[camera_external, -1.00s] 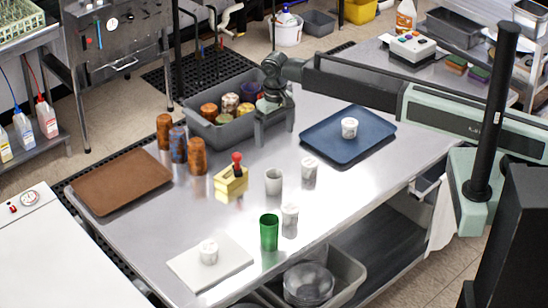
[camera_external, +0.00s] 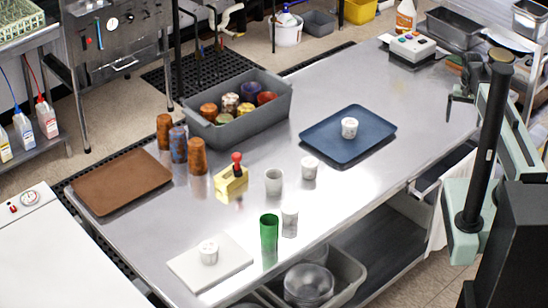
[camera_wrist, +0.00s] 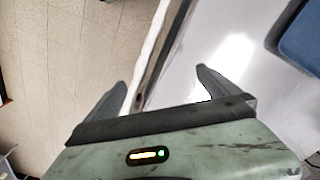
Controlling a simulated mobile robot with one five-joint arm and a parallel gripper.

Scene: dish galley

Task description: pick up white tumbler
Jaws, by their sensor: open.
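Several white cups stand upright on the steel table, and I cannot tell for sure which one is the white tumbler. In the wrist view my gripper (camera_wrist: 162,88) is open and empty above the table's edge, with no cup in sight.
A blue tray (camera_external: 322,142) holds a small white cup (camera_external: 349,128); a white board (camera_external: 190,270) holds another (camera_external: 209,252). A yellow block with a red knob (camera_external: 232,183), brown and blue tumblers (camera_external: 179,145), a grey bin (camera_external: 245,128) and a brown tray (camera_external: 105,190) stand farther left.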

